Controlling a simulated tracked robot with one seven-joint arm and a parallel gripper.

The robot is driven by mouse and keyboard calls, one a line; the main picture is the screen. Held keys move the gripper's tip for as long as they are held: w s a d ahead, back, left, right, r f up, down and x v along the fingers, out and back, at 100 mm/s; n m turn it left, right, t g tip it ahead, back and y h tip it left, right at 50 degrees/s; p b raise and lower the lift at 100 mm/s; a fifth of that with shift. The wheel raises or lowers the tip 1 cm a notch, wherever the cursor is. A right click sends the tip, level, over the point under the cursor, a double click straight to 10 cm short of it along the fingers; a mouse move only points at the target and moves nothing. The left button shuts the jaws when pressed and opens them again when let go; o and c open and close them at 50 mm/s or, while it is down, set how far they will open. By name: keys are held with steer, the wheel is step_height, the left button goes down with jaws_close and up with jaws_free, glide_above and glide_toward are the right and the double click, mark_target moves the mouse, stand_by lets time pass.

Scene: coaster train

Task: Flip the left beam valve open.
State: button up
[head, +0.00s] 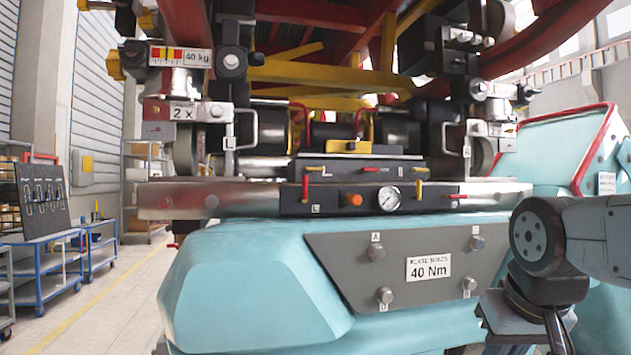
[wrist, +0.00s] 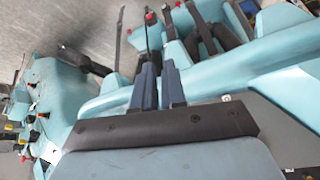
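The lever stands roughly upright. My gripper (wrist: 160,68) shows in the wrist view as two dark blue fingers with a narrow gap and nothing between them. In the head view my arm is at the lower right, well apart from the valve block, and the fingertips are not clear there. The valve does not show clearly in the wrist view.
Below is a grey bolt plate (head: 340,255) on a teal housing (head: 240,300). A blue cart (head: 45,285) stands far left.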

mark_target(304, 187)
steer(key=shift+m+y, duration=0.5)
steer(key=shift+y, duration=0.3)
steer(key=w+a+r, duration=0.2)
steer(key=w+r, duration=0.1)
steer(key=r, duration=0.3)
steer(key=w+a+r, duration=0.3)
steer(key=w+r, duration=0.1)
steer(key=r, duration=0.1)
steer(key=w+a+r, duration=0.3)
steer(key=w+r, duration=0.1)
steer(key=r, duration=0.2)
steer(key=shift+r, duration=0.3)
jaws_close()
steer(key=w+a+r+y, duration=0.1)
steer(key=w+a+r, duration=0.3)
steer(key=r, duration=0.3)
steer(key=w+a+r+y, duration=0.1)
steer(key=w+a+r, duration=0.3)
steer(key=a+r, duration=0.3)
steer(key=shift+a+r+m+y, duration=0.25)
steer(key=shift+r+m+y, duration=0.05)
steer(key=shift+r, duration=0.45)
